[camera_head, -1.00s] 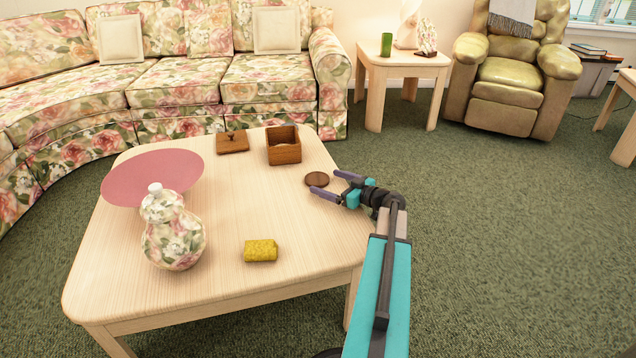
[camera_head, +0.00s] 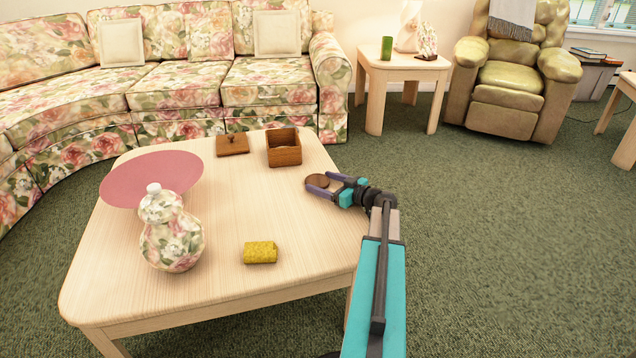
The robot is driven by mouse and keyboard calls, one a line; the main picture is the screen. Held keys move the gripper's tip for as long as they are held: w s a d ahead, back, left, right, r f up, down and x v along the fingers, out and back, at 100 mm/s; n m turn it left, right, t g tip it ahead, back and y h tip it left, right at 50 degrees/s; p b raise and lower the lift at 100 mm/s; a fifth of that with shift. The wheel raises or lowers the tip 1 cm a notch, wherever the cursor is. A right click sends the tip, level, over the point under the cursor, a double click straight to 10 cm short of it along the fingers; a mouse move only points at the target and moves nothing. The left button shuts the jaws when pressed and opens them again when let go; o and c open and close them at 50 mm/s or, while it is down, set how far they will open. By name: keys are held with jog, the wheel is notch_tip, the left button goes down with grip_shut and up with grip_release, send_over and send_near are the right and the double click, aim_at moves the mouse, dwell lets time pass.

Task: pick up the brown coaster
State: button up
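The brown coaster (camera_head: 318,181) is a small dark round disc near the right edge of the light wooden coffee table (camera_head: 225,215). My gripper (camera_head: 316,184) reaches in from the right, with its two purple fingers apart. The coaster lies between the fingers, one finger on its far side and one on its near side. The fingers hide part of its edges. I cannot tell whether either finger touches the coaster, and it appears to rest on the table.
An open wooden box (camera_head: 284,148) and its lid (camera_head: 232,144) sit at the table's back. A pink disc (camera_head: 140,178), a floral gourd-shaped jar (camera_head: 172,238) and a yellow object (camera_head: 260,252) are to the left. A floral sofa (camera_head: 180,90) stands behind.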

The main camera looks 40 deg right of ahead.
aim_at(324, 183)
jog(key=c, duration=0.6)
jog(key=shift+r, duration=0.15)
jog(key=shift+r+p, duration=0.6)
jog(key=shift+r, duration=0.25)
notch_tip(324, 183, up, 2)
jog(key=shift+p, duration=0.6)
jog(key=s+d+p, duration=0.1)
jog(key=s, duration=0.4)
jog(key=s+d+p, duration=0.1)
jog(key=s+d, duration=0.1)
jog(key=s, duration=0.3)
jog(key=s+d+r+p, duration=0.1)
jog(key=s+p, duration=0.1)
jog(key=s, duration=0.3)
jog(key=shift+s+d, duration=0.15)
jog(key=shift+s, duration=0.1)
